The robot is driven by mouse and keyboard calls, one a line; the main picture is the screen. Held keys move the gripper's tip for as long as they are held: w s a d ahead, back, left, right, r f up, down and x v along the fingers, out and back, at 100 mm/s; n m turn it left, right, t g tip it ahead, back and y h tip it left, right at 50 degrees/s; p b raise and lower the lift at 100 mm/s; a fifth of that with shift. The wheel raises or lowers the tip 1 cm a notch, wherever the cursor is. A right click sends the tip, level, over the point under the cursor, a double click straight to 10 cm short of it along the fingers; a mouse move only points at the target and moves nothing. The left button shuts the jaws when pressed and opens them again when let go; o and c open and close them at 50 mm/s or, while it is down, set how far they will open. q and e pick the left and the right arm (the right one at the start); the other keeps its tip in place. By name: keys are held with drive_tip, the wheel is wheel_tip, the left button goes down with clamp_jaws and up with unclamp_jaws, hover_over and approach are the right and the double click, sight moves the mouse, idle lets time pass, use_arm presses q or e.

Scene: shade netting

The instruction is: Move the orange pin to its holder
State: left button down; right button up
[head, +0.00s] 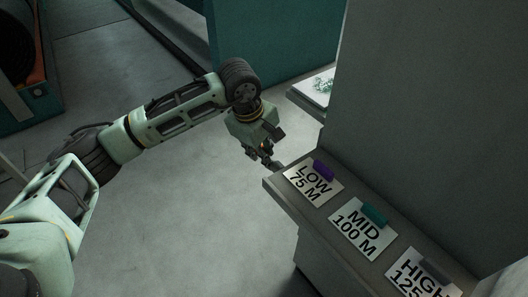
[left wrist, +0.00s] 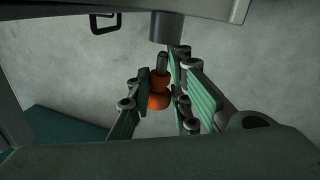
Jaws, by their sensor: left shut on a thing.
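In the head view the pin is mostly hidden by the gripper. I cannot make out which thing is the pin's holder. My right gripper is not in view.
The grey ledge (head: 278,184) carries plates marked LOW 75 M (head: 313,184), MID 100 M (head: 362,229) and HIGH 125 (head: 423,275), with purple, teal and grey blocks. A tall grey wall (head: 430,120) rises behind it. Open floor (head: 190,220) lies left.

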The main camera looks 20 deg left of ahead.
use_arm(q)
drive_tip(key=shift+r+b, duration=0.15)
drive_tip(key=shift+b, duration=0.15)
idle(0.5)
drive_tip(key=shift+b, duration=0.4)
idle(0.4)
drive_tip(key=shift+s+d, duration=0.2)
drive_tip(key=shift+d, duration=0.05)
idle(0.3)
drive_tip(key=shift+f, duration=0.2)
